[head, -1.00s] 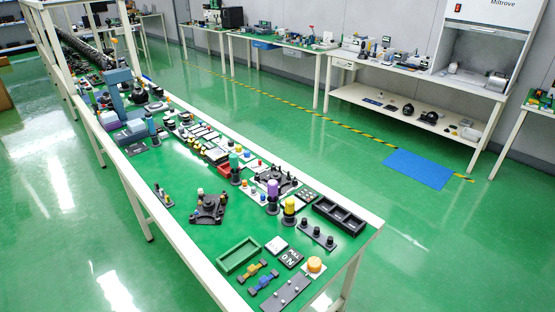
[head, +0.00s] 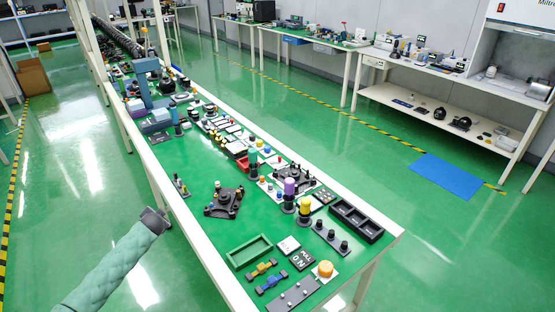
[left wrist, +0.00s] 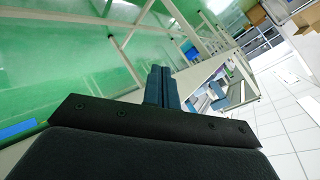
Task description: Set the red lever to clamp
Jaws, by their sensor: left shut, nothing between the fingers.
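I cannot make out a red lever for certain in either view. A small red block-like item (head: 243,163) sits mid-table in the head view, but its shape is too small to tell. A dark fixture with several knobs (head: 223,203) stands on the green bench top nearer to me. My left forearm in a pale green sleeve comes in from the lower left of the head view, its dark end beside the bench's left edge. In the left wrist view the blue fingers of my left gripper (left wrist: 162,72) are together and empty. My right gripper is not seen.
The long green bench (head: 190,228) carries many small parts, including a green tray (head: 249,252), a black tray (head: 356,220), an orange knob (head: 325,269) and a blue-grey column (head: 142,82). Free floor lies to its left. Other benches line the back wall.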

